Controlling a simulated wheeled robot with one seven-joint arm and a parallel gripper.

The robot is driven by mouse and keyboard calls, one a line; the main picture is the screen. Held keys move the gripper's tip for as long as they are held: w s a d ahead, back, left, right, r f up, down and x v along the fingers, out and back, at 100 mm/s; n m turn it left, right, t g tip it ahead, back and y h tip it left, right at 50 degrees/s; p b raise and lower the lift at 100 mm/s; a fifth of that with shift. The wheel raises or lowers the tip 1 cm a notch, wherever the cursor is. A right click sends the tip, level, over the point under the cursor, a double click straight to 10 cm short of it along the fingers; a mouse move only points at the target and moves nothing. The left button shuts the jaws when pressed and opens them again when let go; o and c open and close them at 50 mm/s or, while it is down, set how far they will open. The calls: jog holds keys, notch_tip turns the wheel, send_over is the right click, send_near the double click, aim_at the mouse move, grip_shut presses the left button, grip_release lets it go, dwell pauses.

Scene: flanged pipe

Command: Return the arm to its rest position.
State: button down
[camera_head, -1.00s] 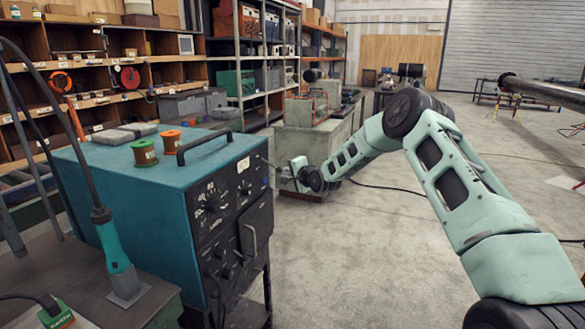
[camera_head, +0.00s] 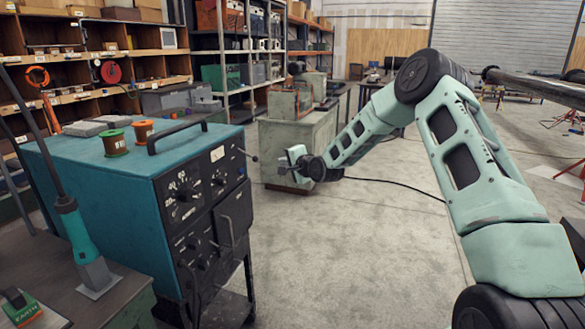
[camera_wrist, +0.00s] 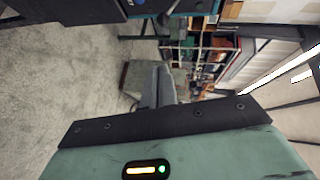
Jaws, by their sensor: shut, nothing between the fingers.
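My gripper (camera_head: 296,158) is at the end of my pale green arm, in the middle of the head view. It hangs in the air to the right of the blue welding machine's front panel and holds nothing. A thin lever (camera_head: 247,155) on the machine's panel points toward it; a small gap seems to lie between them. In the wrist view the shut gripper fingers (camera_wrist: 158,88) show above the green wrist housing, with nothing between them. The arm is bent, its elbow raised at the upper right.
The blue welding machine (camera_head: 95,165) stands at the left with spools on top. A grey cabinet (camera_head: 290,145) stands behind my gripper. Shelves (camera_head: 228,50) line the back left. A large pipe (camera_head: 535,85) is at the right. The concrete floor in the middle is open, with a cable across it.

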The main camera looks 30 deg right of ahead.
jog(key=s+a+n+g+y, duration=0.1)
jog(key=s+a+n+g, duration=0.4)
jog(key=s+a, duration=0.75)
jog(key=s+a+n+g+y, duration=0.25)
jog(key=s+a+n, duration=0.55)
jog(key=a, duration=0.7)
jog(key=s+a+n+g+h, duration=0.1)
jog(key=s+n+g, duration=0.3)
jog(key=s, duration=1.3)
jog(key=s+a+r+n+g+h, duration=0.1)
jog(key=s+n, duration=0.5)
jog(key=s, duration=1)
jog(key=a+g+h, duration=0.1)
jog(key=g+h, duration=0.1)
jog(key=shift+s+r+g+b, duration=0.3)
jog(key=shift+s+g, duration=0.05)
